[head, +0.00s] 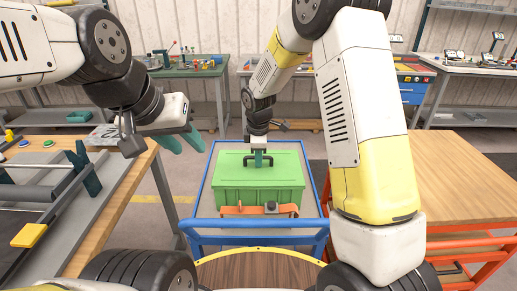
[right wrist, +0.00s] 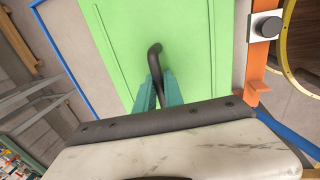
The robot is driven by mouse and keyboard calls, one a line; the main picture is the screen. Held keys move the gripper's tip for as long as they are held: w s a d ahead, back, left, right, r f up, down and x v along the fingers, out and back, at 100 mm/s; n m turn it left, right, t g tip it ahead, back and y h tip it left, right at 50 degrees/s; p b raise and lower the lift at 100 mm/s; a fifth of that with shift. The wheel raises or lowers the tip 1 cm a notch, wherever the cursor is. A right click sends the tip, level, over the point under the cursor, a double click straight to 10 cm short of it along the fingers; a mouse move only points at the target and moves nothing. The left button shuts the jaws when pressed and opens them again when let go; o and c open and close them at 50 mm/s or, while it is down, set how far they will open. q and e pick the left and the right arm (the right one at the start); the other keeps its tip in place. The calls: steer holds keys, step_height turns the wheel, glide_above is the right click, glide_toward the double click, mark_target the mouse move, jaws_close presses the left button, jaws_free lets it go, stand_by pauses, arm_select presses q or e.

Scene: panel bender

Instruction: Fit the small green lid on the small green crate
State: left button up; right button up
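The small green lid (head: 230,168) lies level over the small green crate (head: 262,196), its edges lined up with the crate's walls in the head view. I cannot tell whether a thin gap is left between them. The lid's dark handle (head: 247,160) stands up in its middle. My right gripper (head: 258,160) points down at the handle, and in the right wrist view its teal fingers (right wrist: 158,92) are closed around the handle (right wrist: 155,58). The lid (right wrist: 110,45) fills the middle of that view. My left gripper (head: 184,142) is open and empty, left of the crate.
The crate stands on a blue-framed cart (head: 205,190) with an orange bracket (head: 240,211) at its front. A wooden bench (head: 140,185) with a grey machine stands left. A wooden-topped orange table (head: 465,180) stands right. Workbenches line the back wall.

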steer(key=o, duration=0.5)
steer(key=shift+c, duration=0.2)
steer(key=s+d+r+m+t, duration=0.1)
steer(key=s+d+r+m, duration=0.25)
steer(key=r, duration=0.25)
steer(key=s+d+r+m+y, duration=0.1)
steer(key=s+d+r+m, duration=0.1)
steer(key=s+r, duration=0.35)
steer(key=s+d+r+m+t, duration=0.1)
steer(key=s+d+r+m, duration=0.15)
steer(key=r, duration=0.55)
steer(key=s+d+r+m+t, duration=0.1)
steer(key=s+d+m, duration=0.2)
steer(key=s, duration=0.4)
steer(key=s+d+r+m+t+y, duration=0.1)
steer(key=s+d+r+m, duration=0.1)
steer(key=s+m, duration=0.4)
steer(key=shift+s+d+r, duration=0.25)
steer(key=shift+s+d, duration=0.3)
steer(key=shift+s, duration=0.5)
